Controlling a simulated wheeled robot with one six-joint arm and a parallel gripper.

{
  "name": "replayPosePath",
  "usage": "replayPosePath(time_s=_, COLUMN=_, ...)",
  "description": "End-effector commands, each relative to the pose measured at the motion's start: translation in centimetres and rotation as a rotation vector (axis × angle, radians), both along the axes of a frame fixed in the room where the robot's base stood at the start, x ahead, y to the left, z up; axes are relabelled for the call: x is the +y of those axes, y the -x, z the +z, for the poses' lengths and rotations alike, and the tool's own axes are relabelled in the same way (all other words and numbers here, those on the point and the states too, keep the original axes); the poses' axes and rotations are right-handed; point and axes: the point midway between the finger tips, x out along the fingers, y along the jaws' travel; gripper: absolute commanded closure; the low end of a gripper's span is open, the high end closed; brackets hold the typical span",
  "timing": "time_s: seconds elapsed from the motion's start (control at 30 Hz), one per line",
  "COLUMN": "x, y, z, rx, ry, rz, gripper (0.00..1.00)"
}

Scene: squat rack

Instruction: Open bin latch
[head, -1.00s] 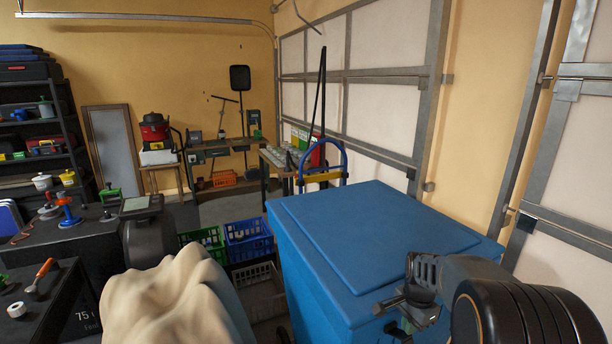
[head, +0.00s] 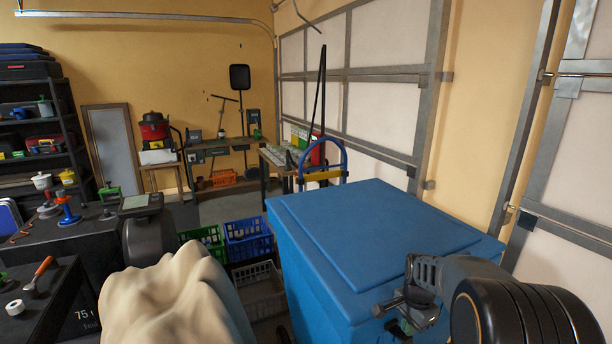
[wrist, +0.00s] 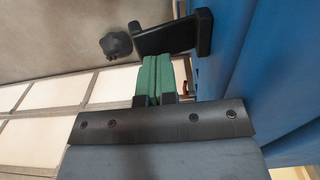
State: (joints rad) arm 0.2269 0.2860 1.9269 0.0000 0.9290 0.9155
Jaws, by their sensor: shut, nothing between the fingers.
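The large blue bin (head: 380,230) stands in front of me with its lid down. Its blue side (wrist: 270,80) fills the right of the wrist view. A black bracket-like latch (wrist: 176,37) sticks out from that side in the wrist view, with a black knob (wrist: 116,44) near its end. My gripper (wrist: 158,72) is shut and empty, its green fingertips together just beside the latch. I cannot tell whether they touch it. In the head view my gripper (head: 405,326) is at the bin's near right side, where the latch cannot be made out.
Green (head: 205,238) and blue (head: 248,240) crates and a grey basket (head: 258,288) stand left of the bin. A cream lumpy object (head: 175,300) is at the front. A dark bench (head: 85,245) is at left. The wall is close at right.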

Motion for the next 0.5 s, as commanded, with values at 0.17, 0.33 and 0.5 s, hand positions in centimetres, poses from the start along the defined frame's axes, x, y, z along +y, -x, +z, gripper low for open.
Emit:
replayPosePath(time_s=0.17, x=0.0, y=0.0, z=0.1, rx=0.000, ry=0.000, rz=0.000, gripper=1.00)
replayPosePath(time_s=0.33, x=0.0, y=0.0, z=0.8, rx=-0.001, ry=0.000, rz=0.000, gripper=1.00)
replayPosePath(time_s=0.5, x=0.0, y=0.0, z=2.2, rx=-0.001, ry=0.000, rz=0.000, gripper=1.00)
